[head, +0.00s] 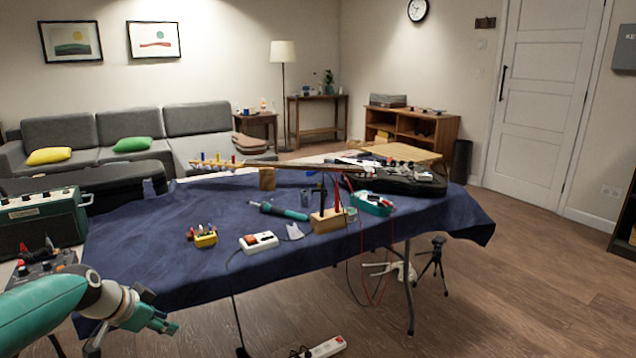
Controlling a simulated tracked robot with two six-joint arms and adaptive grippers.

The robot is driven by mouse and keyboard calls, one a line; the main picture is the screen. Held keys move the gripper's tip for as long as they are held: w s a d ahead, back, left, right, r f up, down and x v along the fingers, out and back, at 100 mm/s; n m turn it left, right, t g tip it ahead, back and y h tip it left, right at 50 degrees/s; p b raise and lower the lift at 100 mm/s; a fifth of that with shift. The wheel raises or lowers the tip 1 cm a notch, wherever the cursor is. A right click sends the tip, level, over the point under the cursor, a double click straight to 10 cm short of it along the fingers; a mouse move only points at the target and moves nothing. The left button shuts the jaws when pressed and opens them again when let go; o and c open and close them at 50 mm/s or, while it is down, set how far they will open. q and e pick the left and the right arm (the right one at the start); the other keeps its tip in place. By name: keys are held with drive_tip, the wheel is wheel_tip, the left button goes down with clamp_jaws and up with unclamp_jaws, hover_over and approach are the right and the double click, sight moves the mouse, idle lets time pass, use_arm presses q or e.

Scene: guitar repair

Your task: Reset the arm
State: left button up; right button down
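My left arm comes in at the lower left of the head view. Its teal and grey gripper (160,322) is low, in front of the near left edge of the table. It is apart from everything on the table. I see nothing held in it, but its fingers are too small and angled to tell whether they are open or shut. My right gripper is not in view.
The table with a blue cloth (140,240) holds a guitar neck on a wooden block (267,179), a teal-handled tool (278,211), a power strip (258,242) and a yellow holder (205,238). A green amplifier (42,217) stands left. Floor at right is mostly clear.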

use_arm(q)
drive_tip(key=s+d+f+g, duration=0.2)
drive_tip(key=s+d+f, duration=0.2)
drive_tip(key=f, duration=0.4)
drive_tip(key=s+d+f+n+g+h, duration=0.1)
drive_tip(key=s+d+f, duration=0.3)
drive_tip(key=f, duration=0.4)
drive_tip(key=s+d+f+g, duration=0.2)
drive_tip(key=s+d+f, duration=0.2)
drive_tip(key=f, duration=0.4)
drive_tip(key=s+d+f+n, duration=0.4)
drive_tip(key=s+f, duration=0.1)
drive_tip(key=s, duration=0.5)
drive_tip(key=s+d+f+n, duration=0.4)
drive_tip(key=s+f, duration=0.1)
drive_tip(key=s, duration=0.5)
wheel_tip(320, 180, up, 26)
drive_tip(key=p, duration=2.5)
drive_tip(key=shift+f+g+p, duration=0.2)
drive_tip(key=shift+g+p, duration=0.2)
